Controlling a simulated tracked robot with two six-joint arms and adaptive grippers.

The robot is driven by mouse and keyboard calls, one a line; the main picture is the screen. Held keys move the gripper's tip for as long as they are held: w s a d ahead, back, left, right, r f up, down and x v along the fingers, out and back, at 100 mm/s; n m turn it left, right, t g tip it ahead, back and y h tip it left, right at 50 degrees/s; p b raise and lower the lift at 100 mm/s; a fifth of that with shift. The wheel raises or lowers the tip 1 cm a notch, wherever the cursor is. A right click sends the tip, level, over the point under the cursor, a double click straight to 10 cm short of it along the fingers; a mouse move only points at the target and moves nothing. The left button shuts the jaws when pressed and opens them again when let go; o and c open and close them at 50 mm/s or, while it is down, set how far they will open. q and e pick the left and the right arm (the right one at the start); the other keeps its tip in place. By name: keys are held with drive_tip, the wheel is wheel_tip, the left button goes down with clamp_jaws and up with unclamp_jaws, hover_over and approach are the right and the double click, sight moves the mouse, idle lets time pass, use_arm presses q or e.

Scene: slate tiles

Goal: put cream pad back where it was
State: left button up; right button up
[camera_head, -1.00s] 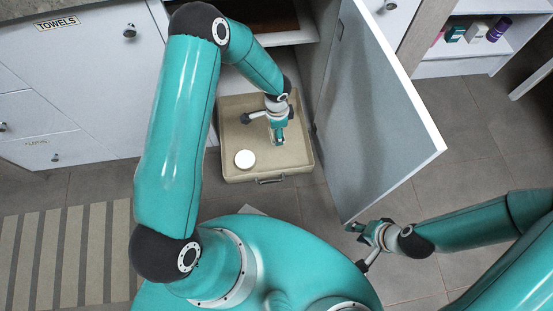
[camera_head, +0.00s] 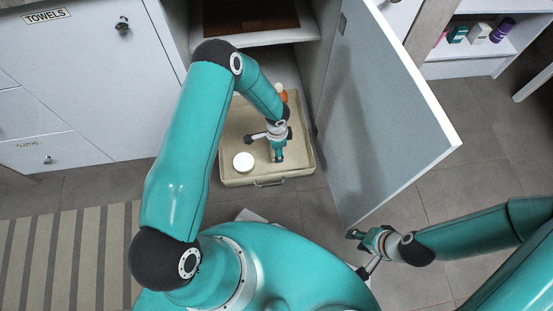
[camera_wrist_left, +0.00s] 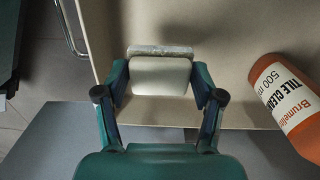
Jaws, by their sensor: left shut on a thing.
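The cream pad (camera_wrist_left: 160,75) is a pale block between the two fingers of my left gripper (camera_wrist_left: 160,84) in the left wrist view. The fingers are shut on its sides. In the head view my left gripper (camera_head: 278,157) points down over the beige pull-out tray (camera_head: 240,177), right of a white round object (camera_head: 243,161). The pad is hard to make out there, and I cannot tell whether it touches the tray floor. My right gripper (camera_head: 356,235) is apart from the tray, near the cabinet door's lower edge; its finger opening is unclear.
An orange-and-white tile cleaner bottle (camera_wrist_left: 288,92) is beside the gripper; its orange part (camera_head: 283,97) shows at the tray's back. The open cabinet door (camera_head: 385,120) stands right of the tray. A shelf (camera_head: 260,38) is above. A striped mat (camera_head: 70,255) lies left.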

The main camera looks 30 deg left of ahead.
use_arm(q)
wheel_tip(320, 180, down, 4)
drive_tip(key=shift+r+b, duration=0.1)
drive_tip(key=shift+b, duration=0.3)
wheel_tip(320, 180, down, 3)
drive_tip(key=shift+f+b, duration=0.15)
drive_tip(key=shift+b, duration=0.6)
drive_tip(key=shift+f, duration=0.1)
drive_tip(key=shift+c, duration=0.3)
drive_tip(key=o, duration=1.1)
